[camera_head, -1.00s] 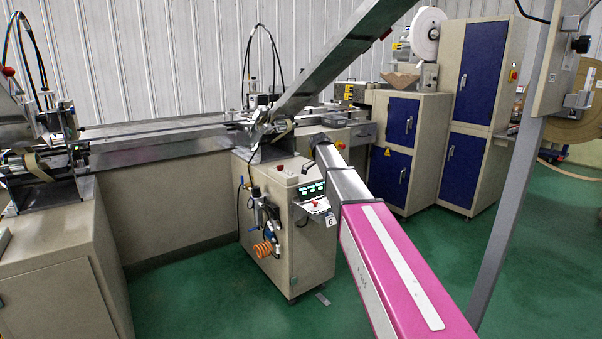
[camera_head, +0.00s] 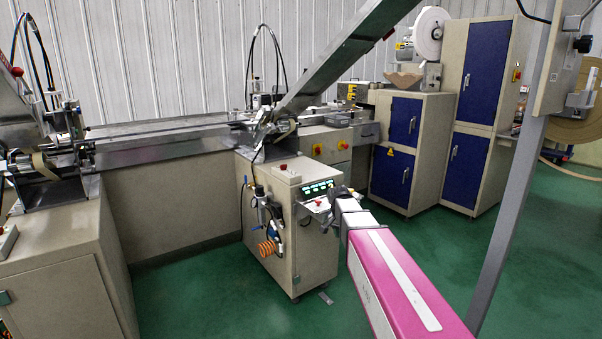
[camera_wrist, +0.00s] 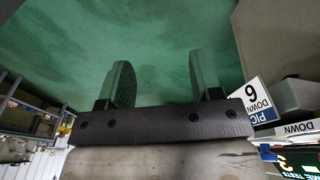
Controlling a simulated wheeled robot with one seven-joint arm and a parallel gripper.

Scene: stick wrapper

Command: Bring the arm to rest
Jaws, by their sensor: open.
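My gripper (camera_wrist: 160,72) shows in the wrist view with its two dark fingers apart and nothing between them. The green floor lies beyond the fingertips. In the head view my pink and grey arm reaches in from the lower right, and my gripper (camera_head: 333,197) is small and dark at its far end. It appears in front of the right side of the control cabinet (camera_head: 288,238). Whether it touches the cabinet cannot be told. The finger shape is too small to read in the head view.
The cabinet's lit display (camera_head: 318,188) is close to my gripper in the picture; a display (camera_wrist: 300,165) and a label with a 6 (camera_wrist: 253,100) show in the wrist view. Blue-doored cabinets (camera_head: 400,125) stand behind. A grey post (camera_head: 505,215) rises at right. Green floor (camera_head: 210,300) is open in front.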

